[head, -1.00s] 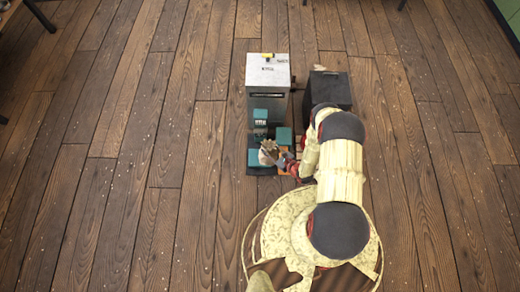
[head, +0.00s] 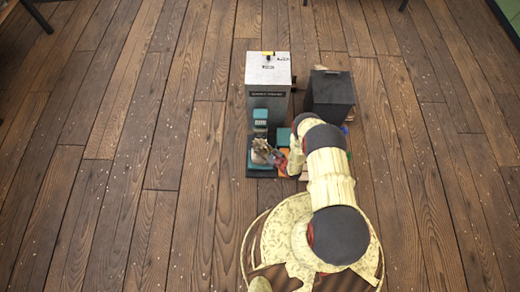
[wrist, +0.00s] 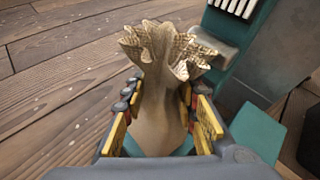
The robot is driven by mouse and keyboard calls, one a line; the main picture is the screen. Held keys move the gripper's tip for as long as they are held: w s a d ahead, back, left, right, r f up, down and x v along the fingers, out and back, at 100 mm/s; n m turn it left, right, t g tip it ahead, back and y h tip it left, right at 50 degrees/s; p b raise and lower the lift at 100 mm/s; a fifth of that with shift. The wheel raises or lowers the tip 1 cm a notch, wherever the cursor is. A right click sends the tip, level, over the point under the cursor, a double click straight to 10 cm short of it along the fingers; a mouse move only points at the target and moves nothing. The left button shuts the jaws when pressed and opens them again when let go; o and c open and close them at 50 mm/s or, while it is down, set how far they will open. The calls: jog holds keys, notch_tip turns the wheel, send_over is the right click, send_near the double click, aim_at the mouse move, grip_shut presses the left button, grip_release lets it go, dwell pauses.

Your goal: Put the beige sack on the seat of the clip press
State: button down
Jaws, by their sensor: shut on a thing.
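The beige sack (head: 262,151) has a gathered, ruffled top and stands roughly upright. My gripper (head: 278,161) is shut on it from the right side. In the wrist view the sack (wrist: 158,95) sits between the yellow, red-padded fingers of my gripper (wrist: 160,118), its frilled neck above them. The clip press (head: 268,75) is a grey cabinet with a teal column in front. Its teal seat (head: 254,167) shows under and around the sack in the head view; teal also shows below the sack in the wrist view. Whether the sack's bottom touches the seat is hidden.
Another teal block (head: 284,136) lies right of the column. A black bin (head: 331,92) stands right of the press, close to my arm. Small orange pieces lie near the gripper. The wooden floor (head: 150,150) to the left is clear.

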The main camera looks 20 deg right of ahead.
jog(key=shift+w+f, duration=0.2)
jog(key=c, duration=1.5)
grip_release()
jog(key=shift+s, duration=0.1)
jog(key=shift+o, duration=0.6)
